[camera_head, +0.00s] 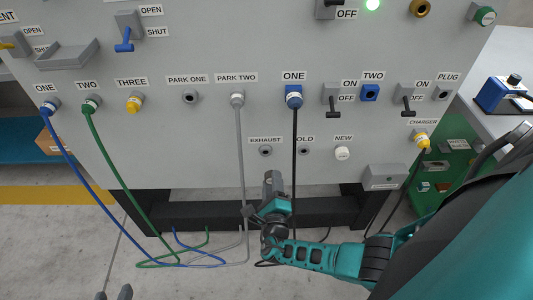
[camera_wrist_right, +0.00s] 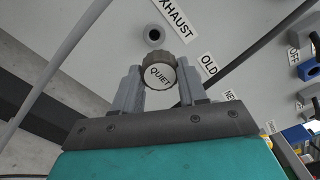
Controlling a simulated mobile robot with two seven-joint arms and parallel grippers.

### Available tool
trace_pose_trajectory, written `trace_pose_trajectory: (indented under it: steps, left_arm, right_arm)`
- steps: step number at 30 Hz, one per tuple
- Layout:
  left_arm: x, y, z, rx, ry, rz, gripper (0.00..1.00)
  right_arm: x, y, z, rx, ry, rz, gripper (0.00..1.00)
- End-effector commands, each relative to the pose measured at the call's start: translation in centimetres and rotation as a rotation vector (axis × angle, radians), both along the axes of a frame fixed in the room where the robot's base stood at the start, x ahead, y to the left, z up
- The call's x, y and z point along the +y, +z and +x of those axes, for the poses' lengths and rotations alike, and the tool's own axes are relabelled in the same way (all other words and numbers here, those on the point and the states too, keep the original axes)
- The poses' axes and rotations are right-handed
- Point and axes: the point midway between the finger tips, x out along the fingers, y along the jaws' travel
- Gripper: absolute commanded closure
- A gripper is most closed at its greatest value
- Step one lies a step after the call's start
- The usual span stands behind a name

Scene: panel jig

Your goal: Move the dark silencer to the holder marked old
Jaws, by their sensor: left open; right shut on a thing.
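The dark silencer (camera_wrist_right: 160,73), a dark knurled ring with a pale face reading QUIET, is between the fingers of my right gripper (camera_wrist_right: 160,90) in the right wrist view. The OLD holder (camera_head: 304,150) looks empty in the head view. In the right wrist view its label (camera_wrist_right: 208,65) shows beside the gripper. The exhaust port (camera_head: 265,150) is bare and also shows in the wrist view (camera_wrist_right: 154,36). My left gripper (camera_head: 113,294) is open at the bottom left.
A white silencer (camera_head: 342,153) sits at NEW. A black hose (camera_head: 295,130) hangs from blue socket ONE, between the exhaust port and the OLD holder. A grey hose (camera_head: 240,150) hangs from PARK TWO. A grey box (camera_head: 384,177) sticks out at the panel's lower right.

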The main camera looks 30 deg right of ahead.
Motion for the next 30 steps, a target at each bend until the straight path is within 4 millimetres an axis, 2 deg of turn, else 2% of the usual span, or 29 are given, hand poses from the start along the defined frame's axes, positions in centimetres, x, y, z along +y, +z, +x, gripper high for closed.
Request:
trace_pose_trajectory:
  steps: [9,15,21,30]
  left_arm:
    - [0.0,1.4,0.0,0.000,0.000,0.000,0.57]
    - [0.0,1.6,0.0,0.000,0.000,0.000,0.57]
    - [0.0,1.6,0.0,0.000,0.000,0.000,0.57]
    - [0.0,1.6,0.0,0.000,0.000,0.000,0.57]
  right_arm:
    - [-5.5,0.1,-3.3,0.003,0.000,-0.003,0.97]
    - [-8.1,0.0,-4.9,0.001,0.001,-0.002,0.97]
    - [-9.0,0.0,-5.4,-0.001,0.001,0.001,0.97]
    - [-9.0,0.0,-5.5,-0.001,0.000,0.001,0.97]
